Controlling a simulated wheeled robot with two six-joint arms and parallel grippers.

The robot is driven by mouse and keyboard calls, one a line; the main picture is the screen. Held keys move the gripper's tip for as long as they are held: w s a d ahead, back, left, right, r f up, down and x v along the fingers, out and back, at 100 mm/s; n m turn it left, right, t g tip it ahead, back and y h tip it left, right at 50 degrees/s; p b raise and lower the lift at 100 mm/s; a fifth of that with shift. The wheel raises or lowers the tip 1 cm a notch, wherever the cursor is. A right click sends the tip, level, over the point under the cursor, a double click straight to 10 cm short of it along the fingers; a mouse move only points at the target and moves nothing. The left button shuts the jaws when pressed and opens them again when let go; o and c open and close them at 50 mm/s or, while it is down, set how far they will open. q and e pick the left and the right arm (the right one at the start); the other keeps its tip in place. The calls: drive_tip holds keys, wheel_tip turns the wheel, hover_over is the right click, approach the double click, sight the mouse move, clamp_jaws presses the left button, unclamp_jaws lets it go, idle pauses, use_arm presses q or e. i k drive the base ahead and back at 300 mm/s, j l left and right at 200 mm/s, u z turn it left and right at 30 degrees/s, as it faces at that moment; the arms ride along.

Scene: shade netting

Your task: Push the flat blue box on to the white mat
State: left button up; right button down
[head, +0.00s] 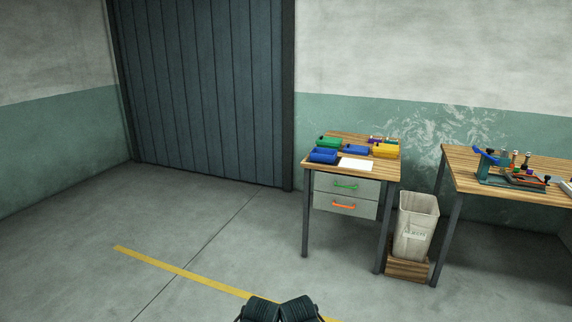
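The flat blue box (355,150) lies on the small wooden table (340,137), near the middle of its top. The white mat (356,165) lies on the same table at its front edge, just in front of the flat blue box. The box appears to be behind the mat rather than on it; a small gap between them is hard to judge.
A deeper blue bin (323,156), a green bin (329,142) and a yellow bin (387,152) surround the flat box. Drawers (345,195) hang under the tabletop. A pale waste bin (415,226) stands between this table and a second workbench (459,173). The floor in front is clear.

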sight(327, 156)
drive_tip(key=i, duration=1.55)
drive_tip(key=i+z, duration=0.1)
drive_tip(key=i, duration=0.65)
drive_tip(key=i+j, duration=0.15)
drive_tip(key=i, duration=0.6)
drive_tip(key=i+z, duration=0.1)
drive_tip(key=i, duration=0.65)
drive_tip(key=i+j, duration=0.2)
drive_tip(key=i, duration=0.55)
